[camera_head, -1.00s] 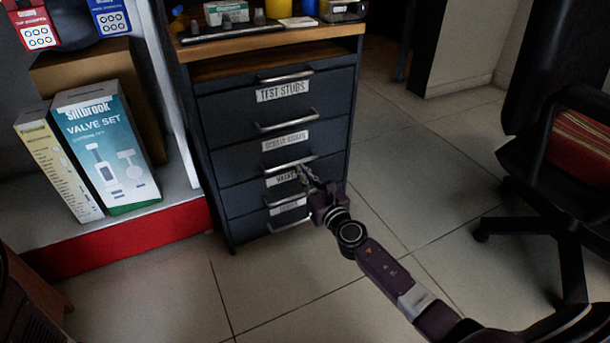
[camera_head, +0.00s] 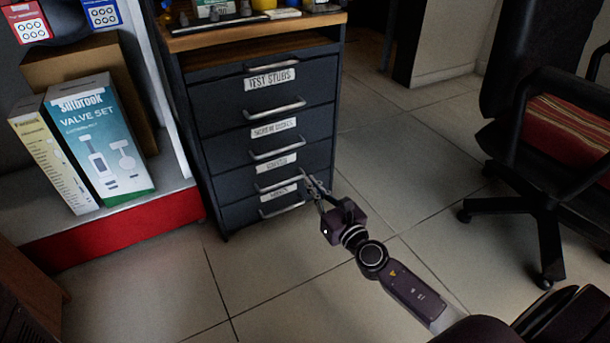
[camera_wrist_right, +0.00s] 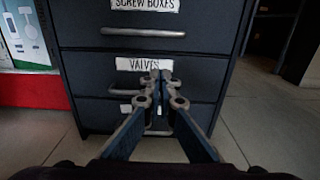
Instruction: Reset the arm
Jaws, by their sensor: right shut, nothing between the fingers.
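My right gripper (camera_head: 314,187) is in the head view, in front of the lower right side of a dark drawer cabinet (camera_head: 222,192). Its fingers are together with nothing between them. In the right wrist view my right gripper (camera_wrist_right: 158,80) points at the drawer labelled VALVES (camera_wrist_right: 95,66), and its fingers hide part of that drawer's handle. I cannot tell from the picture whether the tips touch the cabinet. All drawers look closed. My left gripper is not in view.
A VALVE SET box (camera_head: 103,145) stands on a red-edged shelf (camera_head: 120,236) at the left. A black office chair (camera_head: 530,210) stands at the right. Tiled floor (camera_head: 280,300) lies clear between them. Small items sit on the wooden cabinet top (camera_head: 255,30).

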